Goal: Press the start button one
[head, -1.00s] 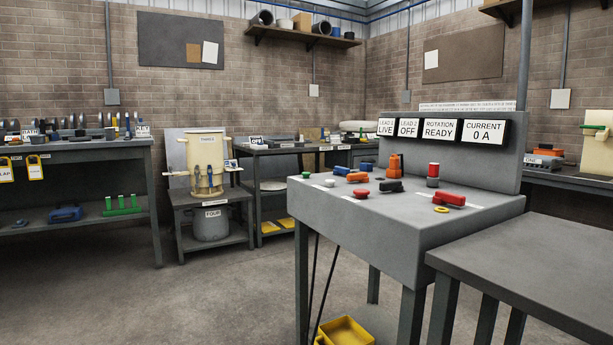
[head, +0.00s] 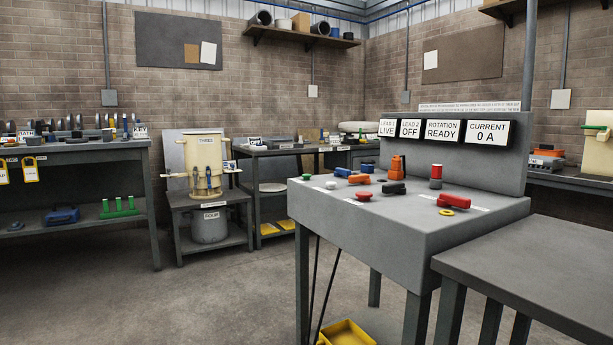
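A grey control console (head: 370,222) stands right of centre in the head view, with controls on its sloping top. A small green button (head: 307,177) sits at the top's left corner, and a red mushroom button (head: 363,196) lies further right, near the front edge. Labels beside the controls are too small to read, so I cannot tell which control is start button one. The display panel (head: 441,130) reads LEAD 1 LIVE, LEAD 2 OFF, ROTATION READY, CURRENT 0 A. Neither of my grippers shows.
A dark grey table (head: 540,262) abuts the console's right front. The floor left of the console is clear.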

